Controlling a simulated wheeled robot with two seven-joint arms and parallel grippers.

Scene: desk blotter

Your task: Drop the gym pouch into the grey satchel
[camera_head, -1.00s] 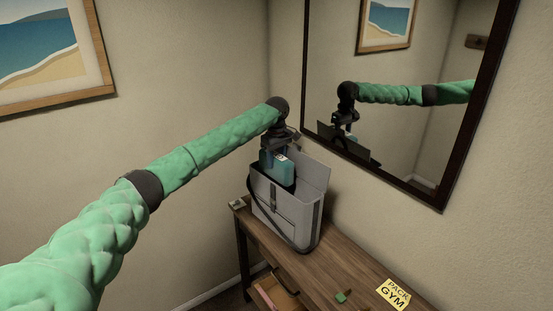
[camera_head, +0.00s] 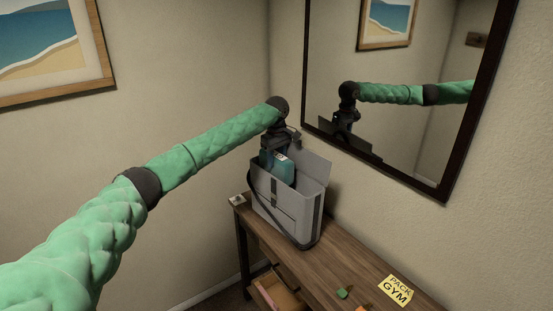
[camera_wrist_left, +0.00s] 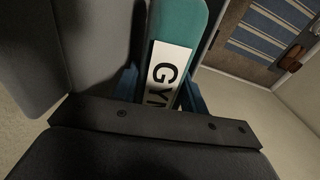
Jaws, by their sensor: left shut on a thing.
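The gym pouch is a teal pouch (camera_head: 284,171) with a white label; "GY" and part of a further letter show on it in the left wrist view (camera_wrist_left: 193,22). My left gripper (camera_head: 279,156) is shut on its upper end and holds it upright over the grey satchel (camera_head: 285,212). The satchel stands on the wooden table with its flap (camera_head: 315,168) raised at the back. The pouch's lower end is hidden behind the satchel's front rim, so it seems partly within the opening. My right gripper is not in view.
A mirror (camera_head: 405,150) hangs on the wall close behind the satchel and reflects my arm. A dark strap hangs over the satchel's front. The table (camera_head: 345,262) carries a yellow "PACK GYM" note (camera_head: 397,289) and a small green item (camera_head: 342,293). A drawer (camera_head: 279,291) stands open below.

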